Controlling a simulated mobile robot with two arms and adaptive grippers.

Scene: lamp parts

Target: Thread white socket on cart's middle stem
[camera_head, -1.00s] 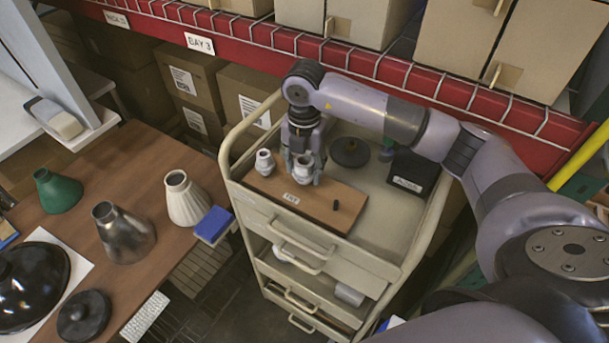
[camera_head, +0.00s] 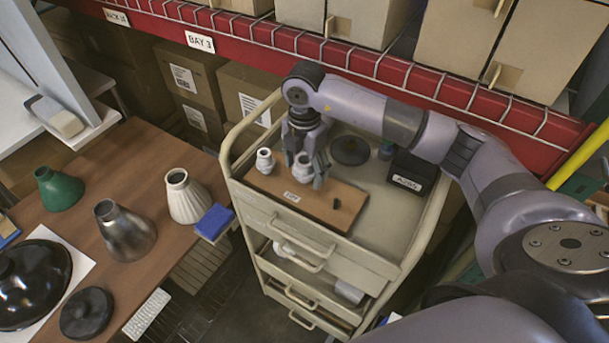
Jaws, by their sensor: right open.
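A wooden board (camera_head: 263,189) with a small label lies on top of the beige cart (camera_head: 372,245). One white socket (camera_head: 265,160) stands upright at the board's left. A second white socket (camera_head: 302,166) stands upright near the board's middle; any stem under it is hidden. A short black stem (camera_head: 337,204) shows bare at the board's right. My right gripper (camera_head: 304,168) points down at the middle socket, its fingers open and apart on either side of it. My left gripper is out of view.
A black box (camera_head: 412,172) and a dark round disc (camera_head: 350,151) sit on the cart behind the board. The table at left holds green (camera_head: 58,189), metal (camera_head: 124,232) and cream (camera_head: 187,197) shades and a blue block (camera_head: 214,222). A red shelf beam (camera_head: 365,62) runs behind.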

